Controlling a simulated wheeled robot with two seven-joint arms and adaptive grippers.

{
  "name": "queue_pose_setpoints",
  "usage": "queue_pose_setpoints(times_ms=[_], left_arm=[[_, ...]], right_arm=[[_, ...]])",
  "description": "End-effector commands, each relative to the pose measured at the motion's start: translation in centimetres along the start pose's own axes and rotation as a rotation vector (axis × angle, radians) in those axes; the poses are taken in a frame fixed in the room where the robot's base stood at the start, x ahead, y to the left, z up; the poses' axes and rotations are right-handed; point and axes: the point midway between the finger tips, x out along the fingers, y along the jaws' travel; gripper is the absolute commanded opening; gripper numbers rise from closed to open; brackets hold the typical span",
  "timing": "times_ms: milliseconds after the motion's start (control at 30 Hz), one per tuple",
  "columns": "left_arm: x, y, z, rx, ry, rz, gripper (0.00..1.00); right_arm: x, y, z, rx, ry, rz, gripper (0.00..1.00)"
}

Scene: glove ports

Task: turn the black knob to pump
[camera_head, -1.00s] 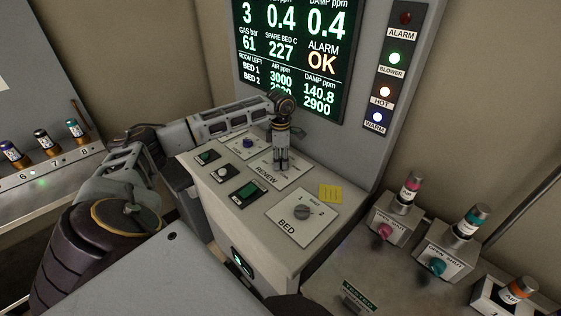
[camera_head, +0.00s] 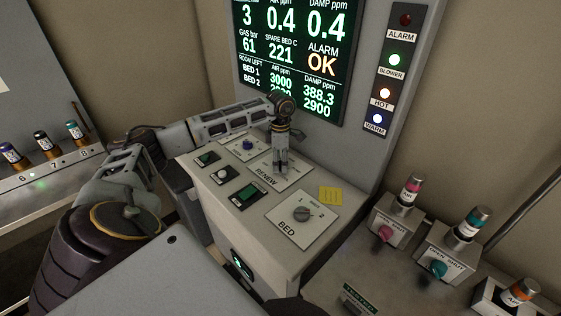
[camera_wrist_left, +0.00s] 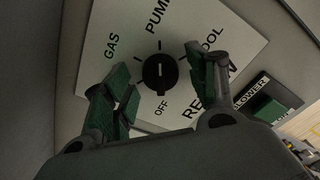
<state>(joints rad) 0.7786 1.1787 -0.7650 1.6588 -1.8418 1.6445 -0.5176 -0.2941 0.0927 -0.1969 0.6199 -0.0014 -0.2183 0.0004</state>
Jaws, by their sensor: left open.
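The black knob (camera_wrist_left: 160,73) is in the middle of a white RENEW plate (camera_wrist_left: 220,30). In the left wrist view, GAS, PUMP, a partly covered COOL and OFF are printed around it. Its grip bar lies along the line between PUMP and OFF; I cannot tell for sure which end is the pointer. My left gripper (camera_wrist_left: 165,85) is open, with one green-padded finger on each side of the knob, and gaps show between pads and knob. In the head view the left gripper (camera_head: 281,170) points down over the RENEW plate (camera_head: 295,171) and hides the knob.
A grey BED knob (camera_head: 302,213) and a yellow note (camera_head: 330,196) are nearer on the console. A blue knob (camera_head: 248,144) and small switches are left of the RENEW plate. The display (camera_head: 298,60) stands behind. Valve boxes (camera_head: 445,256) are at right.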

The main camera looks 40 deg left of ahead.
Motion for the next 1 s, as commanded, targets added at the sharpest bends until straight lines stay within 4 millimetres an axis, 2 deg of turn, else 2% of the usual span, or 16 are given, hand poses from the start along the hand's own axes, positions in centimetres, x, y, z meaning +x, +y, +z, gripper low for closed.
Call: queue_pose_setpoints(times_ms=[267, 467, 1000], left_arm=[[-0.1, 0.0, 0.0, 0.000, 0.000, -0.001, 0.58], [-1.3, 0.0, 0.1, 0.000, -0.002, 0.001, 0.58], [-8.8, 0.1, 0.1, 0.000, -0.001, 0.001, 0.58]], right_arm=[[0.0, -0.1, 0.0, 0.000, -0.001, -0.001, 0.40], [0.0, 0.0, 0.1, 0.000, -0.001, 0.000, 0.40], [0.0, 0.1, 0.1, 0.000, -0.001, 0.001, 0.40]])
